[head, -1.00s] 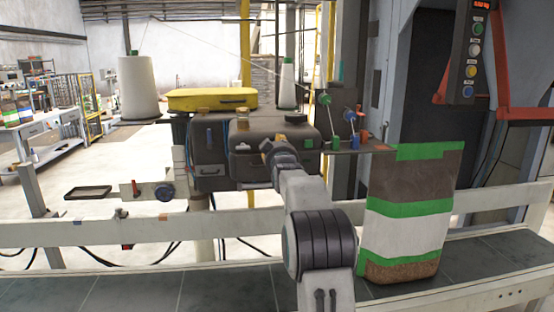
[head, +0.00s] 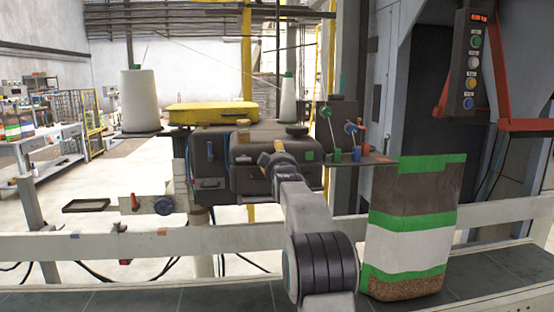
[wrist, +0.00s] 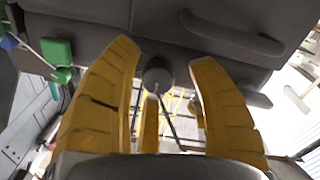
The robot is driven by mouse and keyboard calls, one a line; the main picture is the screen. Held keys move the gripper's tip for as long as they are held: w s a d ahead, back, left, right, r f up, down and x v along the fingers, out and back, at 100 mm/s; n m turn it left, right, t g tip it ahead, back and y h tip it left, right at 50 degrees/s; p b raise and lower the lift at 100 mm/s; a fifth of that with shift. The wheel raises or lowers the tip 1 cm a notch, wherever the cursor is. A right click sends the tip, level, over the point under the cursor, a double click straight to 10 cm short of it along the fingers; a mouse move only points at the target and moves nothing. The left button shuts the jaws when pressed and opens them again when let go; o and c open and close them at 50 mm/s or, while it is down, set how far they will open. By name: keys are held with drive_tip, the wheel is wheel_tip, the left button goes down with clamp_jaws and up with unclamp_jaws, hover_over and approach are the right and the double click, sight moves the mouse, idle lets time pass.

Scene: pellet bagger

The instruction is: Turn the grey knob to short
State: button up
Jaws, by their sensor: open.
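In the wrist view a round grey knob (wrist: 157,75) sits at the edge of the dark grey machine housing, between the yellow fingers of my gripper (wrist: 162,53). The fingers are spread open around it, with a visible gap on each side. I cannot read any "short" mark or tell the knob's setting. In the head view my arm reaches to the dark sewing machine head (head: 212,165).
A green lever part (wrist: 58,52) stands left of my fingers. A bag with green bands (head: 412,232) stands on the conveyor (head: 150,299), right of my arm. A pale rail (head: 90,246) runs before the machine. Thread cones (head: 139,100) and a button panel (head: 472,62) stand further off.

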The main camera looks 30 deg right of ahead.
drive_tip(key=shift+s, duration=0.1)
drive_tip(key=v, duration=1.1)
drive_tip(key=shift+s, duration=0.35)
drive_tip(key=shift+a, duration=0.2)
idle(0.4)
drive_tip(key=s+a+f+g+y+p, duration=0.1)
drive_tip(key=s+a+g+y+p, duration=0.15)
drive_tip(key=s+a+p, duration=0.4)
drive_tip(key=s+a+f+g+y+p, duration=0.2)
drive_tip(key=s+a+y+p, duration=0.15)
drive_tip(key=a, duration=0.65)
drive_tip(key=s+a+f+g+y+p, duration=0.1)
drive_tip(key=s+a+f+g+p, duration=0.1)
drive_tip(key=s, duration=1)
drive_tip(key=s+a+f+g+y+p, duration=0.1)
drive_tip(key=s+a+f+g+p, duration=0.2)
drive_tip(key=s+a, duration=0.6)
drive_tip(key=s+g+p, duration=0.2)
drive_tip(key=s+g, duration=0.1)
drive_tip(key=shift+s+f+y, duration=0.2)
drive_tip(key=shift+s+y, duration=0.05)
drive_tip(key=shift+y, duration=0.05)
